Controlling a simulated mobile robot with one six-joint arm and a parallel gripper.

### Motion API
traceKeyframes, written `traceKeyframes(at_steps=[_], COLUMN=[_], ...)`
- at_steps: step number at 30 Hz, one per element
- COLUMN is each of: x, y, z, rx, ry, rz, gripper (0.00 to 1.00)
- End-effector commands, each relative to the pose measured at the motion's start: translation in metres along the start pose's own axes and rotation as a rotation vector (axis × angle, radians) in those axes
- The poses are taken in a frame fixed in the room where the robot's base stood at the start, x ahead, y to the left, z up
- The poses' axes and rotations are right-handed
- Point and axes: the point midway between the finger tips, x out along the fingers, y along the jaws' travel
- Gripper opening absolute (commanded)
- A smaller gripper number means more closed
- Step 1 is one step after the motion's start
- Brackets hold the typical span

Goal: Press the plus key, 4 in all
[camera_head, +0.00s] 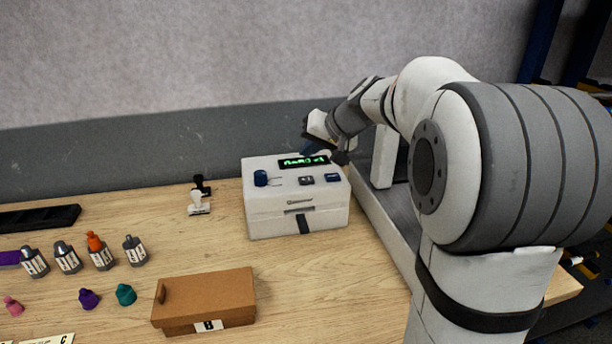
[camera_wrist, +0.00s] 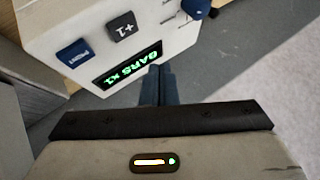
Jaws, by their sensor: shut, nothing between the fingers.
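The white box-shaped device (camera_head: 295,210) stands on the table, and its sloped top shows upside down in the wrist view (camera_wrist: 60,25). The plus key is dark grey, marked "+1" (camera_wrist: 122,27), and in the head view it sits mid-panel (camera_head: 306,181). The lit green display (camera_wrist: 130,67) seems to end in "x1"; its first part is hard to read. My gripper (camera_wrist: 159,72) is shut and empty, its fingertips by the display's edge, apart from the plus key. In the head view my gripper (camera_head: 318,150) is at the device's back edge.
A blue key (camera_wrist: 76,53) is beside the plus key, and a blue knob (camera_head: 260,178) is at the panel's left. Table in front of the device is clear.

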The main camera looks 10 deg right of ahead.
Motion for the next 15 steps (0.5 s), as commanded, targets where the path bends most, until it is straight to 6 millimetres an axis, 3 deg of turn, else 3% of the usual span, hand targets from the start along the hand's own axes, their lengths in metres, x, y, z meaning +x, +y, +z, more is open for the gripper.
traceKeyframes(at_steps=[2, 5, 12, 15], x=[-0.004, -0.013, -0.048, -0.062], y=[-0.003, -0.006, 0.010, 0.025], z=[0.016, 0.057, 0.199, 0.248], rx=[-0.008, -0.030, -0.111, -0.148], ry=[-0.025, -0.087, -0.279, -0.333], rz=[0.017, 0.067, 0.274, 0.358], gripper=[0.00, 0.00, 0.00, 0.00])
